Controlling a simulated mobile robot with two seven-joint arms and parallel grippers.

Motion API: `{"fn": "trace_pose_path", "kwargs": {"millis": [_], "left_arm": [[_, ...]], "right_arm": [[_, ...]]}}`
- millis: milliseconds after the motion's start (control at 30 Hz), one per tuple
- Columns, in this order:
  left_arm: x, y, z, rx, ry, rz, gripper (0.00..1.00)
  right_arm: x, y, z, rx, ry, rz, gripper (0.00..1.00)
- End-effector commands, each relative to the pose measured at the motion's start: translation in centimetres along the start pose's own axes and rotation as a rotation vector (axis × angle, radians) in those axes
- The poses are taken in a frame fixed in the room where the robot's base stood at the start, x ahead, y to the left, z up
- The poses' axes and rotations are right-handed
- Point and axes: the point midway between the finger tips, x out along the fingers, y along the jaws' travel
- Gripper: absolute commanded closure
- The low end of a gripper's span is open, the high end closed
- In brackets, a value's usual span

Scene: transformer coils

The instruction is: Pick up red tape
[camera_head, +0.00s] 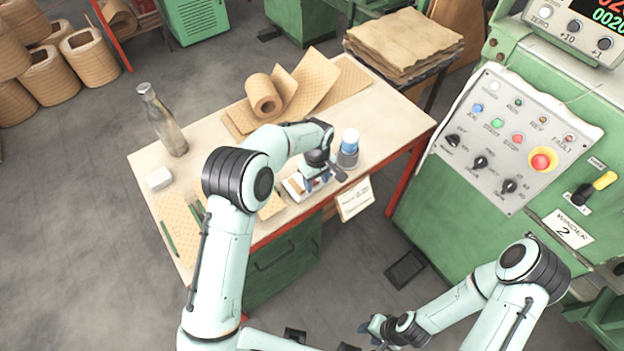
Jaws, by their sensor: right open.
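I cannot make out any red tape; it may be hidden behind my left arm or gripper. My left gripper (312,182) is low over the front of the workbench, above a small white tray (292,190) with something brownish in it. My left wrist covers part of the tray, and I cannot tell whether these fingers are open or shut. My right gripper (369,329) is open and empty, low over the floor in front of the bench and away from the tabletop.
On the workbench (213,158) stand a glass bottle (165,122), a white block (159,179), a blue-and-white container (349,146) and a roll of patterned paper (262,95). A green control cabinet (455,205) rises at the right. A paper label (355,199) hangs from the bench front.

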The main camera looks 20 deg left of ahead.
Motion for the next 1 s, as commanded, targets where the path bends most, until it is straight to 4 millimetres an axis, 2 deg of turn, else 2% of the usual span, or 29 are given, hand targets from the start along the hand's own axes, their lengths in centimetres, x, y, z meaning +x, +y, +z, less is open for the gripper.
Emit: {"fn": "trace_pose_path", "kwargs": {"millis": [33,133,533,667,867,1000], "left_arm": [[0.0,0.0,0.0,0.0,0.0,0.0,0.66],[0.0,0.0,0.0,0.0,0.0,0.0,0.99],[-0.1,0.0,0.0,0.0,0.0,0.0,1.0],[-1.2,0.1,-0.1,0.0,0.002,0.002,1.0],[-5.6,0.1,-0.1,0.001,0.004,0.006,1.0],[-9.9,0.2,-0.1,0.0,0.004,0.007,1.0]], "right_arm": [[0.0,0.0,0.0,0.0,0.0,0.0,0.57],[0.0,0.0,0.0,0.0,0.0,0.0,0.57],[0.0,0.0,0.0,0.0,0.0,0.0,0.57],[0.0,0.0,0.0,0.0,0.0,0.0,0.57],[-0.3,-0.1,-0.1,-0.001,0.002,-0.001,0.57],[-0.7,-0.4,-0.4,-0.002,0.006,-0.002,0.57]]}}
